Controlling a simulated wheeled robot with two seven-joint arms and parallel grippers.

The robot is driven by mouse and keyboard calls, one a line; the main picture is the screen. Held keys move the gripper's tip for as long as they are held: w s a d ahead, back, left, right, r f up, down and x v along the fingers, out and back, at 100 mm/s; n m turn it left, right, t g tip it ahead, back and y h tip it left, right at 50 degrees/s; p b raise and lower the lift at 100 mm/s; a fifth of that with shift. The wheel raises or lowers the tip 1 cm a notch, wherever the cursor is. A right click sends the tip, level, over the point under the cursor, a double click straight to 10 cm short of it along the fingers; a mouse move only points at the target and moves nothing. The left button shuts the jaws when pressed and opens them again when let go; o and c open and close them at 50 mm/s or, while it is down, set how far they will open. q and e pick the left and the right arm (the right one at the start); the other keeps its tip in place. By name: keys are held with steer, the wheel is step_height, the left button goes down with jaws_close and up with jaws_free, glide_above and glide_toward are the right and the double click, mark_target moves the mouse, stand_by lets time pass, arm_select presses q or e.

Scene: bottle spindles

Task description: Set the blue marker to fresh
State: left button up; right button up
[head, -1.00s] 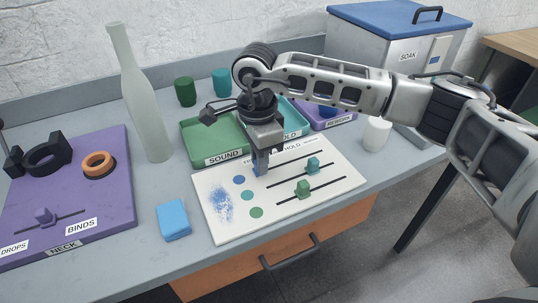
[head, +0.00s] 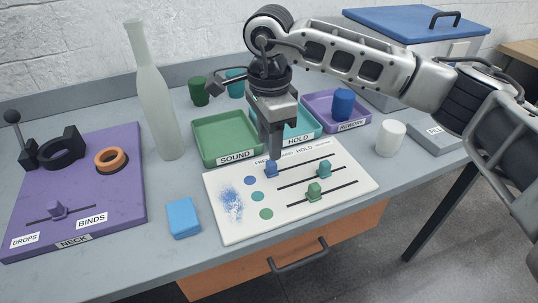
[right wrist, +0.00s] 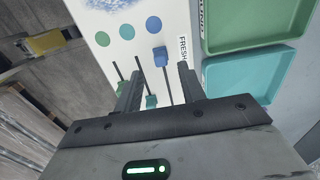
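The white board (head: 340,205) has three slots, with coloured dots at their left ends. The blue marker (head: 271,170) sits at the left end of the top slot, by the blue dot. In the right wrist view the blue marker (right wrist: 160,55) is level with the FRESH label (right wrist: 183,48). My right gripper (head: 276,154) is just above the marker and appears clear of it. In the right wrist view its two fingers (right wrist: 160,72) are apart with nothing between them. My left gripper is not in view.
A teal marker (head: 325,168) and a green marker (head: 313,192) sit in the lower slots. Behind are green (head: 200,143), teal (head: 315,124) and purple (head: 312,97) trays. A tall bottle (head: 162,115), blue block (head: 183,218) and white cup (head: 390,139) stand nearby.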

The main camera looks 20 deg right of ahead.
mark_target(269, 163)
step_height(269, 163, up, 11)
steer(key=shift+f, duration=0.2)
stand_by(0.4)
